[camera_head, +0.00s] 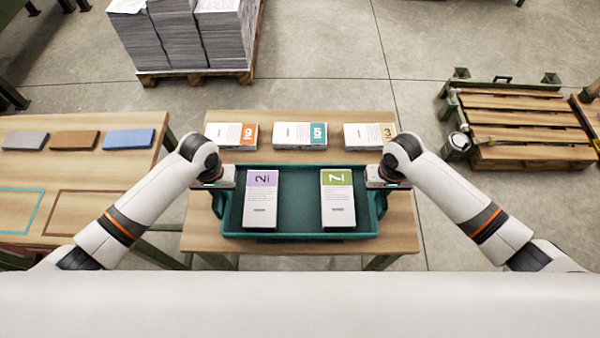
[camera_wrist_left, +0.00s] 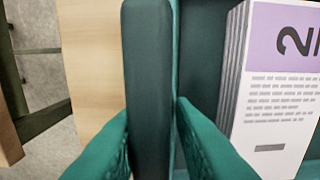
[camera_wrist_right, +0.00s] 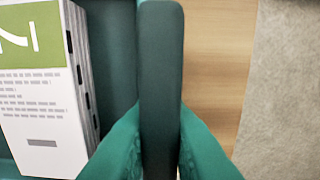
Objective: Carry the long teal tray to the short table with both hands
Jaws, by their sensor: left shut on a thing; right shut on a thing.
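The long teal tray (camera_head: 297,240) is at the near part of a wooden table in the head view. It holds a stack with a purple band (camera_head: 261,205) and a stack with a green band (camera_head: 338,205). My left gripper (camera_head: 222,182) is shut on the tray's left end wall, and its teal fingers straddle the rim (camera_wrist_left: 148,90) in the left wrist view. My right gripper (camera_head: 378,181) is shut on the right end wall, whose rim (camera_wrist_right: 161,80) shows between the fingers in the right wrist view. I cannot tell if the tray touches the table.
The wooden table (camera_head: 400,235) under the tray bears three stacks, orange (camera_head: 231,134), teal (camera_head: 300,134) and yellow (camera_head: 366,135), behind it. A table at left (camera_head: 95,170) holds three coloured blocks and outlined areas. A paper pallet (camera_head: 190,40) and wooden pallets (camera_head: 525,125) stand beyond.

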